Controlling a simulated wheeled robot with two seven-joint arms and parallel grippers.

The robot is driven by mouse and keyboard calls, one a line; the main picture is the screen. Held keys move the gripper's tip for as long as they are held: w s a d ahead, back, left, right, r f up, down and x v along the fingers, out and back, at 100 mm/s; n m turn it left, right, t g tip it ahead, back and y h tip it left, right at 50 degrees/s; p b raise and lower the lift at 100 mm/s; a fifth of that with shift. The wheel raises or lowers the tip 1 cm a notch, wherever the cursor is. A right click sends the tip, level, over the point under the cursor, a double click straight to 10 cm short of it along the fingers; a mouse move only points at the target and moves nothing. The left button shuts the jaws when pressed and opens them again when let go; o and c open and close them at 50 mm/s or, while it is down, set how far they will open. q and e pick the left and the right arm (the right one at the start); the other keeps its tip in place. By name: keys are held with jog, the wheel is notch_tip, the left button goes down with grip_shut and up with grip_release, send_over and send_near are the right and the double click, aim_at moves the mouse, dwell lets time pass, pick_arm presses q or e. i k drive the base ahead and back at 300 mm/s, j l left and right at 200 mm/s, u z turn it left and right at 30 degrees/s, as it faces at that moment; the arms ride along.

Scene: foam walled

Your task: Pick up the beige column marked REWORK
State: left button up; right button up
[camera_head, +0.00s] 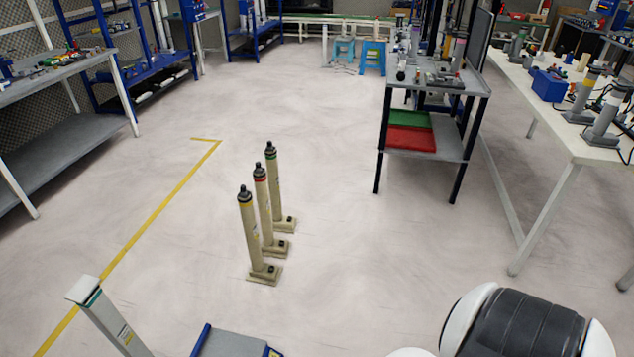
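Three slim beige columns stand upright on square feet on the open floor, in a slanting row. The nearest one (250,235) has a yellow band under its black cap. The middle one (266,212) has a red band. The farthest one (273,188) has a green band. They stand close together, and each nearer one partly covers the one behind. Small labels show on them, but I cannot read which says REWORK. Neither of my grippers is in view.
A yellow floor line (150,228) runs left of the columns. A pale post (110,322) and a blue-edged grey object (232,345) are at the bottom left. Shelves (70,145) stand left; a dark-legged rack (430,160) and white table (560,130) stand right. Floor around the columns is clear.

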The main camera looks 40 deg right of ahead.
aim_at(271, 247)
jog(key=z, duration=1.05)
jog(key=i+l, duration=0.25)
